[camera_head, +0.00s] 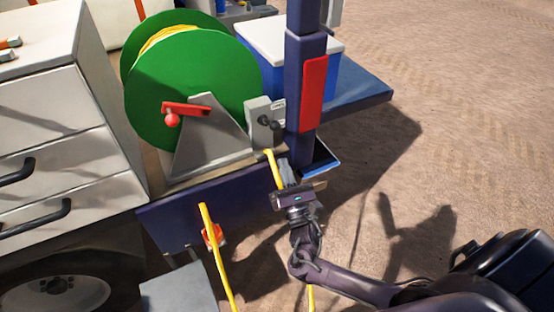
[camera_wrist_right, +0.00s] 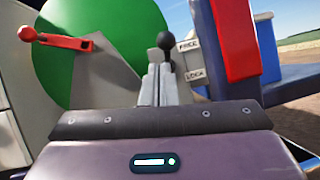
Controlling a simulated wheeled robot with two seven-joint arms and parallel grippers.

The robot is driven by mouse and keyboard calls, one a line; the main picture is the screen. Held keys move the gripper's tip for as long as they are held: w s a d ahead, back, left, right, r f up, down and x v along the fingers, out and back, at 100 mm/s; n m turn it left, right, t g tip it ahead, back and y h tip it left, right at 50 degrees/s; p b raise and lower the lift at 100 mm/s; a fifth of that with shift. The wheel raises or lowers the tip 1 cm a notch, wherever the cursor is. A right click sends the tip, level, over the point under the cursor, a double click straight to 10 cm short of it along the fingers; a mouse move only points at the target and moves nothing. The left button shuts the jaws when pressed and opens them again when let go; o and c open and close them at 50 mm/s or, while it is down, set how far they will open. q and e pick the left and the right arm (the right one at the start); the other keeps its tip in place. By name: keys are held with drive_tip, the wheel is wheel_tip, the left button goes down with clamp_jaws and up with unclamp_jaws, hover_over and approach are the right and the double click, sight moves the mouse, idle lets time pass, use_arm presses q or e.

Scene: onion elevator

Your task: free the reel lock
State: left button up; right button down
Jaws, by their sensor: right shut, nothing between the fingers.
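The green reel (camera_head: 190,85) stands on the truck bed in a grey bracket (camera_head: 212,140). The reel lock is a grey box (camera_head: 257,112) beside the bracket, with a black ball-ended lever (camera_head: 264,121). In the right wrist view, its plate (camera_wrist_right: 194,62) reads FREE above and LOCK below. The black knob (camera_wrist_right: 164,41) shows just beyond the fingertips; I cannot tell whether they touch it. My right gripper (camera_head: 285,164) is shut and empty, below and in front of the lock. It also shows in the wrist view (camera_wrist_right: 159,68). My left gripper is out of view.
A red crank with a ball knob (camera_head: 172,120) sits on the reel's front. A dark blue post with a red panel (camera_head: 313,95) stands close right of the lock. Drawers (camera_head: 60,150) stand left; open ground lies right.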

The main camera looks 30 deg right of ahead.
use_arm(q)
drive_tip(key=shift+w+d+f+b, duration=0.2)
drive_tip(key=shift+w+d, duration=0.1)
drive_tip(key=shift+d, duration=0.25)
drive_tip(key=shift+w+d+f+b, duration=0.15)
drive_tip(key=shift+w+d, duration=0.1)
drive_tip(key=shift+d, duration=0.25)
use_arm(e)
drive_tip(key=s, duration=0.2)
drive_tip(key=s+f, duration=0.1)
drive_tip(key=s, duration=0.2)
drive_tip(key=shift+s+a+f, duration=0.1)
